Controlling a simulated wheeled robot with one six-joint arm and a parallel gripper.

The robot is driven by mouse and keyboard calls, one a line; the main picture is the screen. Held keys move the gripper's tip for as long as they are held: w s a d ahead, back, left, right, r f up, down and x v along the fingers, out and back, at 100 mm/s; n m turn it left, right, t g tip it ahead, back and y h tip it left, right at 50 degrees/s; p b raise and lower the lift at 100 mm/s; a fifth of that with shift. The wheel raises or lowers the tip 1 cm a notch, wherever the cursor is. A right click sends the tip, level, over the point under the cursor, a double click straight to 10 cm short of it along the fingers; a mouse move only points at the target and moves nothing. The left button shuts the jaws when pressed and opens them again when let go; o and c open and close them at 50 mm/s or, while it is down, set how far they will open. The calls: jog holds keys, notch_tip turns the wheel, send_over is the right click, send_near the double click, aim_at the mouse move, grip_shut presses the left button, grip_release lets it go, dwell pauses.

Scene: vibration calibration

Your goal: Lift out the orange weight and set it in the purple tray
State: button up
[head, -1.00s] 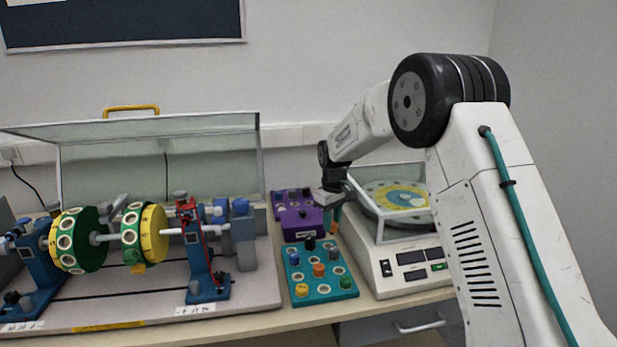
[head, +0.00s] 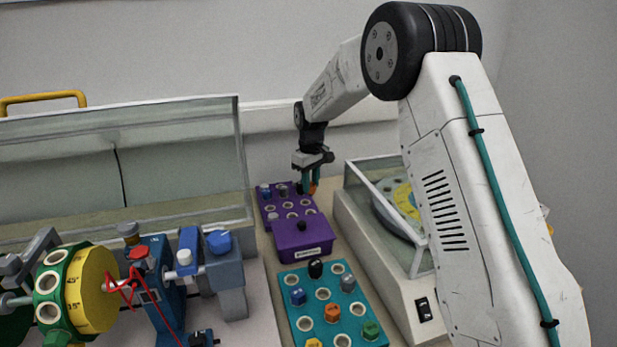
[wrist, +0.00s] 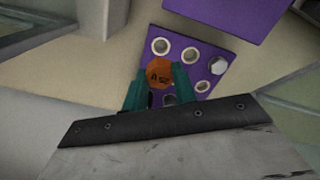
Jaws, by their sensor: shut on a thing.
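My gripper (head: 312,183) is shut on an orange weight (wrist: 159,72), whose marked top faces the wrist camera between the teal fingers. In the head view only a bit of its orange side (head: 315,188) shows. The weight is over the right rear part of the purple tray (head: 281,211); I cannot tell how high. In the wrist view the tray (wrist: 175,51) has several empty round holes near the weight, and a silver weight (wrist: 217,65) in one. My fingers hide part of the tray.
A purple lidded box (head: 303,241) stands directly in front of the tray. A teal tray (head: 341,315) with several coloured weights is nearer. A glass-sided balance (head: 372,235) stands close on the right, and a rotor rig (head: 160,280) on the left.

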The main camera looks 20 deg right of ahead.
jog(key=shift+f, duration=2.7)
jog(key=shift+s+f, duration=0.1)
jog(key=shift+f, duration=1.05)
jog(key=o, duration=1)
notch_tip(320, 180, up, 8)
jog(key=shift+f, duration=0.1)
